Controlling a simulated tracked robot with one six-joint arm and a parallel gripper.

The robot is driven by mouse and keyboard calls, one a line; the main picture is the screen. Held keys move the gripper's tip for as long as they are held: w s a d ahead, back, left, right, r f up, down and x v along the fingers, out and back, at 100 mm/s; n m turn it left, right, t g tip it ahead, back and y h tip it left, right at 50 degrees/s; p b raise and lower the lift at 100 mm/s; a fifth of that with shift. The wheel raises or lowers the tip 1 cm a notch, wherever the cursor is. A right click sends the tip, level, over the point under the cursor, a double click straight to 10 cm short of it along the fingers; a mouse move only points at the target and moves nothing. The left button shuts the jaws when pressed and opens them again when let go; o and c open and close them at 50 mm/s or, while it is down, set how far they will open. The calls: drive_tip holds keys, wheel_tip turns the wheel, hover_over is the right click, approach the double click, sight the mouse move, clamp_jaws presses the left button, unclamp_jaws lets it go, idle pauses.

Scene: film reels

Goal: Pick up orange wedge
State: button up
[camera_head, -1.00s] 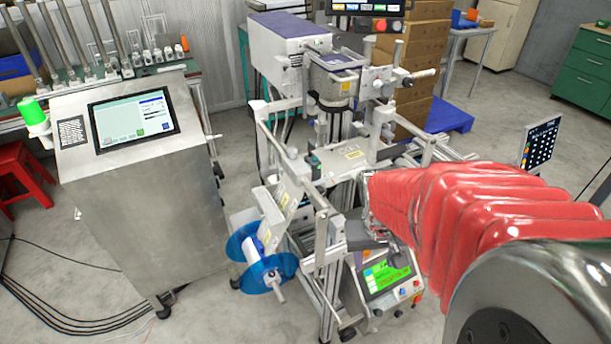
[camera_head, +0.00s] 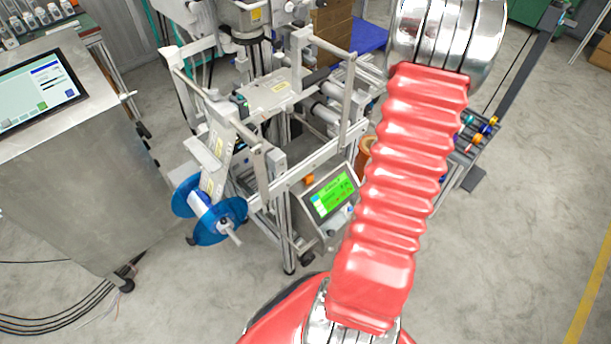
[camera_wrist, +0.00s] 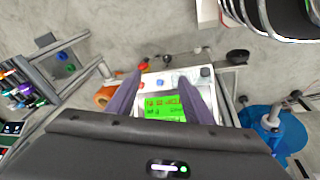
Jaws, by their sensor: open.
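A small orange piece (camera_head: 309,180) sits at the top left edge of the panel box (camera_head: 305,212) with the green screen in the head view. It is too small there to tell for sure that it is the orange wedge. I cannot make it out in the wrist view, where my gripper's dark body covers part of the scene. My gripper (camera_wrist: 160,76) is open and empty, its two purple-grey fingers on either side of the green screen (camera_wrist: 165,107). The gap between them shows only the panel. My red-sleeved arm hides part of the head view.
A brownish-orange roll (camera_head: 364,152) stands beside the panel, partly behind my arm, and shows in the wrist view (camera_wrist: 104,96). A blue reel (camera_head: 210,212) hangs on the machine frame left of the panel. A steel cabinet (camera_head: 85,190) stands left.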

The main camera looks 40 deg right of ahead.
wheel_tip(320, 180, down, 5)
drive_tip(key=w+t, duration=0.1)
drive_tip(key=t, duration=0.2)
drive_tip(key=n+t+y, duration=0.2)
drive_tip(key=n+t, duration=0.2)
drive_tip(key=t, duration=0.5)
approach(310, 177)
drive_tip(key=v, duration=0.2)
drive_tip(key=shift+s+a+r, duration=0.15)
drive_tip(key=shift+r, duration=0.15)
drive_tip(key=shift+x, duration=4.35)
drive_tip(key=shift+f, duration=0.2)
drive_tip(key=shift+d+f+x, duration=0.1)
drive_tip(key=shift+x, duration=1.2)
drive_tip(key=shift+d+f+x, duration=0.15)
drive_tip(key=shift+x, duration=1.1)
drive_tip(key=shift+s, duration=0.15)
